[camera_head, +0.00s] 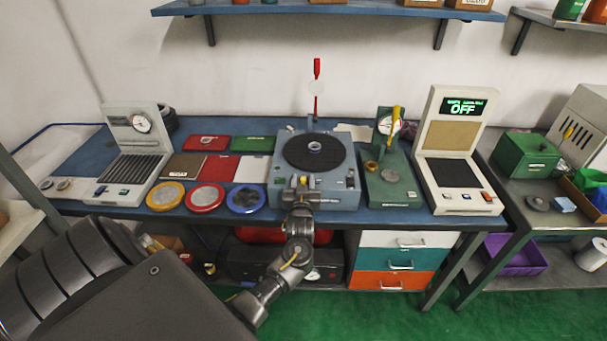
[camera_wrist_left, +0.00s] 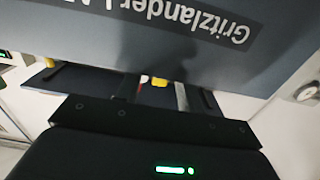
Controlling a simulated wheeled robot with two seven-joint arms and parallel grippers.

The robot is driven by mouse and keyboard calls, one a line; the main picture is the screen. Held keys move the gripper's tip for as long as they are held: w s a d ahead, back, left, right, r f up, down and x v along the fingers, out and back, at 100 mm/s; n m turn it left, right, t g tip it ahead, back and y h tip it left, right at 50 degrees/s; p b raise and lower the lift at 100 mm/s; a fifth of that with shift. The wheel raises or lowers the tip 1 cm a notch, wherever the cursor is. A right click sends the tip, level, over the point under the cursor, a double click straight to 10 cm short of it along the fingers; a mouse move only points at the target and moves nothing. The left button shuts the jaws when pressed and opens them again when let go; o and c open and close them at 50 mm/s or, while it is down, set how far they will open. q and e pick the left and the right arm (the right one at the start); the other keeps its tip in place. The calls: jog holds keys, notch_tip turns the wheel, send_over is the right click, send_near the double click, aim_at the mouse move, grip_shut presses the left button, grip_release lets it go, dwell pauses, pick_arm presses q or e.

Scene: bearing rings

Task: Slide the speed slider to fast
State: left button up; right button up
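The blue-grey turntable machine (camera_head: 346,199) stands at the middle of the bench, with a black disc (camera_head: 330,145) on top. A small yellow knob (camera_head: 303,180) shows near its front edge; I cannot tell if it is the speed slider or where it is set. My left gripper (camera_head: 301,196) is at the machine's front, just below the yellow knob. In the left wrist view the machine's lettered panel (camera_wrist_left: 120,35) fills the top, and a yellow piece (camera_wrist_left: 160,82) shows between the fingers, which look apart. Nothing is clearly held. My right gripper is not in view.
A green fixture (camera_head: 391,185) with a yellow lever stands close right of the machine, and a beige display unit (camera_head: 436,195) reading OFF is beyond it. Round dishes, including a blue-rimmed one (camera_head: 247,211), lie to the left. A shelf (camera_head: 330,11) hangs above.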

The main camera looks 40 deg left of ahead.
pick_arm(q)
jog(key=shift+x, duration=1.45)
grip_shut()
